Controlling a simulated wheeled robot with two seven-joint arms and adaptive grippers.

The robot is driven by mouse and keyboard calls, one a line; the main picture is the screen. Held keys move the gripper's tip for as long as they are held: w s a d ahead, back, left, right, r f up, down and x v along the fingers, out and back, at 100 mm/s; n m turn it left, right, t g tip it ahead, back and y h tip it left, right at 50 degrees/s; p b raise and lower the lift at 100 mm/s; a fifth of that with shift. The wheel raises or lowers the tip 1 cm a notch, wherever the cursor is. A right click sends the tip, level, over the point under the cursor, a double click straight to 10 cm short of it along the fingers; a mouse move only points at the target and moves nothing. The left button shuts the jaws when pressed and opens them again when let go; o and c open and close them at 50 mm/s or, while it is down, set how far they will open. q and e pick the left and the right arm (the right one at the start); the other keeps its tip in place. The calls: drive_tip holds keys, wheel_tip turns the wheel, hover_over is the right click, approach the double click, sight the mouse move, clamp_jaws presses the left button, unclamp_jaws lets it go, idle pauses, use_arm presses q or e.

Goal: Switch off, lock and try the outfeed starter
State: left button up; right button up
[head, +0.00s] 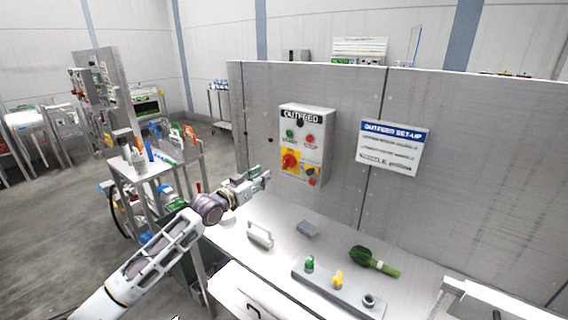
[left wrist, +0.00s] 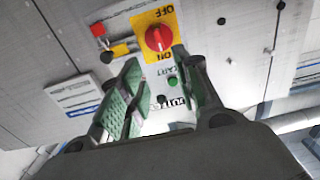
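The outfeed starter (head: 306,144) is a grey box on the metal wall panel, with green and red buttons and a red rotary switch (head: 290,161) on a yellow plate. A small dark and orange-red part hangs at its lower right (head: 311,175). My left gripper (head: 262,178) is in front of and left of the box, apart from it. In the left wrist view the gripper (left wrist: 155,90) has its green-padded fingers spread with nothing between them. The red switch (left wrist: 159,38) shows just beyond the fingertips, between OFF and ON marks. My right gripper does not show.
A rack (head: 340,291) on the steel bench holds green, yellow and dark items. An outfeed set-up sign (head: 392,147) hangs right of the starter. A cluttered cart (head: 155,168) stands left.

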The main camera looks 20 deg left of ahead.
sight(287, 162)
use_arm(q)
drive_tip(key=shift+w, duration=0.15)
drive_tip(key=p+x, duration=0.1)
drive_tip(key=x, duration=1.2)
drive_tip(key=shift+w, duration=0.25)
idle(0.8)
drive_tip(key=shift+f, duration=0.1)
clamp_jaws()
